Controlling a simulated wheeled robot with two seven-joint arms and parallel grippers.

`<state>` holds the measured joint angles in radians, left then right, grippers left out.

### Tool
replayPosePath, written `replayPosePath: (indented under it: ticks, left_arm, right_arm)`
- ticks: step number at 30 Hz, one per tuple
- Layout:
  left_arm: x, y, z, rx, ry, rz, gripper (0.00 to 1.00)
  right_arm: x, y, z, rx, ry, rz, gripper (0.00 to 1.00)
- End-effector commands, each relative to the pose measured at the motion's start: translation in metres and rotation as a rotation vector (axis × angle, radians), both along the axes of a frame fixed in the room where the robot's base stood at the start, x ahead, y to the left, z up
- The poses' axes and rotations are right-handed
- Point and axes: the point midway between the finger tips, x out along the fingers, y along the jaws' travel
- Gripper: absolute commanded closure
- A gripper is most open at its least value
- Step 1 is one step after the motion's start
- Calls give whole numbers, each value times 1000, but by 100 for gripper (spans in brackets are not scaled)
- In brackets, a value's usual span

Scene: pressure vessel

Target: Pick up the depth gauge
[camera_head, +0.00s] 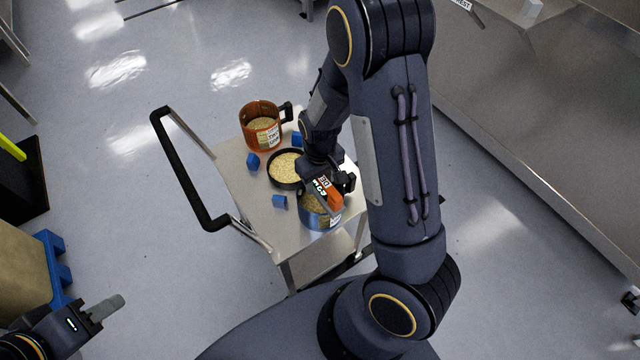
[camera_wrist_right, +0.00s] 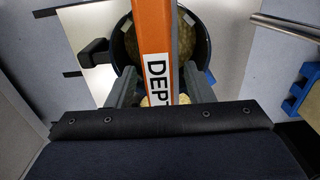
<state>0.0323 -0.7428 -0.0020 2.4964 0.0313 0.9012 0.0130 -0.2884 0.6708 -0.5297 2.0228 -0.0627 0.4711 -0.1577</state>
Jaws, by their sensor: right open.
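The depth gauge is an orange bar with a white label; in the head view its orange end (camera_head: 335,197) shows over the blue pot (camera_head: 318,219) on the cart. In the right wrist view the gauge (camera_wrist_right: 155,50), lettered "DEPT", runs between the fingers, with the pot (camera_wrist_right: 203,55) beyond it. My right gripper (camera_wrist_right: 160,88) is open, one finger on each side of the gauge, with gaps visible. In the head view my right gripper (camera_head: 343,182) is partly hidden by its wrist. My left gripper (camera_head: 104,308) is at the lower left, far from the cart; its opening is unclear.
The cart (camera_head: 245,190) also carries an orange pot (camera_head: 262,127), a dark round pan (camera_head: 285,168) with grainy contents and several small blue blocks (camera_head: 279,201). Its black handle (camera_head: 180,170) is on the left. A metal counter (camera_head: 560,120) stands at right.

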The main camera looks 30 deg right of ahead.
Motion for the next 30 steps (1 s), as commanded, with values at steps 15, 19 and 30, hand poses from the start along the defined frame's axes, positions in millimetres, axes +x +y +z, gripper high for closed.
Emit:
replayPosePath:
  ticks: [15, 19, 30]
  left_arm:
    - [0, 0, 0, 0, 0, 0, 64]
    - [0, 0, 0, 0, 0, 0, 64]
    - [0, 0, 1, 0, 0, 0, 64]
  right_arm:
    - [0, 0, -9, 1, -1, -1, 76]
    - [0, 0, -9, 1, -1, -1, 88]
    - [1, 0, 1, 1, -5, 0, 93]
